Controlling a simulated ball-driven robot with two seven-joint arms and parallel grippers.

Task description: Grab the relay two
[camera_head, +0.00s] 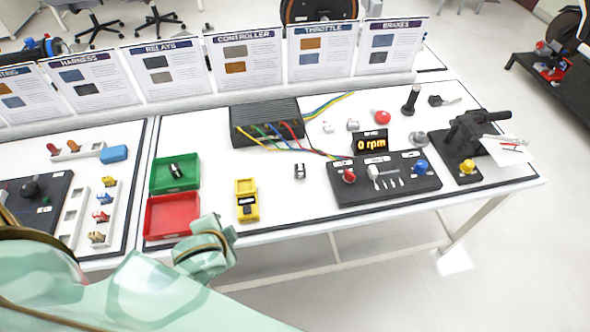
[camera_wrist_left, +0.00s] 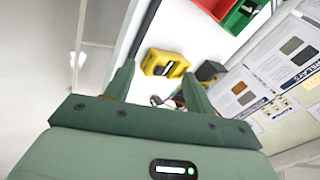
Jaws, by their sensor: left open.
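Several small black-and-white blocks that look like relays are in view; I cannot read which is relay two. One (camera_head: 300,171) stands alone on the white table. One (camera_head: 176,171) lies in the green tray (camera_head: 187,187). A similar dark piece with a white label (camera_head: 247,204) sits in a yellow holder (camera_head: 243,186). The yellow holder also shows in the left wrist view (camera_wrist_left: 176,70), beyond and between my fingers. My left gripper (camera_wrist_left: 158,72) is open and empty. In the head view its hand (camera_head: 205,250) hangs in front of the red tray, near the table's front edge.
The red tray (camera_head: 150,223) stands in front of the green one. A black controller box (camera_head: 262,131) with coloured wires is behind the lone relay. A black panel with knobs (camera_head: 400,187) is to its right. Table around the lone relay is clear.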

